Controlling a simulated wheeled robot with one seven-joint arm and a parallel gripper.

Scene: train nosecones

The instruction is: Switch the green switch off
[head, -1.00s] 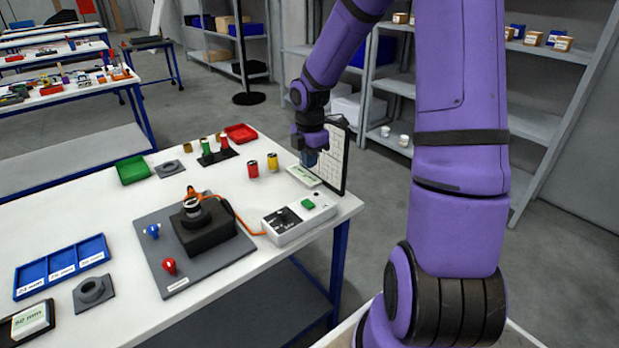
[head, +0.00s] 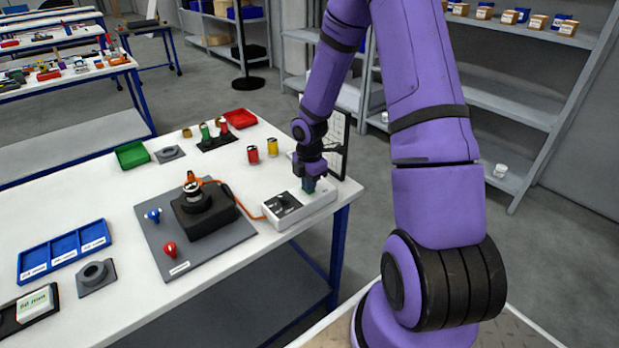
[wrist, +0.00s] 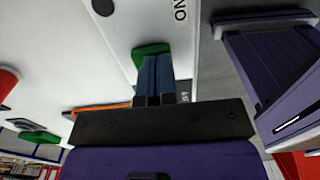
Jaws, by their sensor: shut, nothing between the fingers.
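In the wrist view part of an "ON" label shows on the box. My gripper (head: 309,190) is over the box at the switch, pointing down. Its two blue fingers (wrist: 157,75) are together, with nothing between them. Their tips overlap the edge of the green switch in the wrist view; I cannot tell whether they press on it. In the head view the gripper largely hides the switch.
An orange cable (head: 250,214) runs from the box to the black device (head: 205,220) on a grey plate. A framed board (head: 343,140) stands behind the gripper. Red (head: 253,154) and yellow (head: 273,147) cylinders stand behind the box. The table's right edge is close.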

